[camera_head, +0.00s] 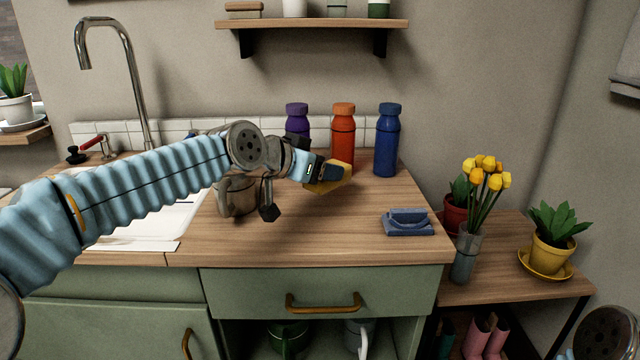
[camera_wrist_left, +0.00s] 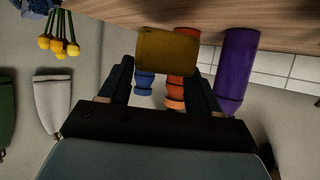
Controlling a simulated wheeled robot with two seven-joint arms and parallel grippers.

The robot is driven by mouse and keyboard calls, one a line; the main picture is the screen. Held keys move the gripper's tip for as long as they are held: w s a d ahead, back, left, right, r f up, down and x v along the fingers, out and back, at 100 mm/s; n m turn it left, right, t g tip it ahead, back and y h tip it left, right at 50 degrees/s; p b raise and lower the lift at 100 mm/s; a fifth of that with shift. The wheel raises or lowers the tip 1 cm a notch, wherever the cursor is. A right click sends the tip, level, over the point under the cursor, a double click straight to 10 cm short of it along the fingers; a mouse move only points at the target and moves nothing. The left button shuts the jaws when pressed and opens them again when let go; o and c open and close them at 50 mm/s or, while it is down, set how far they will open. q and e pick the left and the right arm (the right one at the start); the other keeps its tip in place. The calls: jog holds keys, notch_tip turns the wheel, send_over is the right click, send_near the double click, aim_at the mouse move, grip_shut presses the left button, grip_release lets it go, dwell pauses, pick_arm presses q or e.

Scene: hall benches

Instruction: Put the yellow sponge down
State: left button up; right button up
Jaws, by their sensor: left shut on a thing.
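The yellow sponge (camera_head: 330,178) is held in my left gripper (camera_head: 318,172), above the wooden counter in front of the orange bottle. It also shows between the two fingers in the left wrist view (camera_wrist_left: 167,52), where the gripper (camera_wrist_left: 160,88) is shut on it. The sponge is tilted in the head view and seems clear of the counter. At the right bottom corner of the head view, a round grey part of my right arm shows, but no right gripper fingers.
Purple, orange (camera_head: 343,135) and blue (camera_head: 387,140) bottles stand at the back of the counter (camera_head: 300,235). A blue holder (camera_head: 408,222) sits at the right front. A brown mug (camera_head: 236,196) stands below my left arm, near the sink. The counter's front middle is clear.

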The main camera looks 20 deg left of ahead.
pick_arm(q)
jog(key=shift+w+f, duration=0.25)
jog(key=shift+f, duration=0.1)
jog(key=f, duration=0.2)
jog(key=shift+w+f, duration=0.25)
jog(key=shift+f, duration=0.5)
jog(key=shift+f+b, duration=0.1)
jog(key=shift+b, duration=0.2)
jog(key=o, duration=1.2)
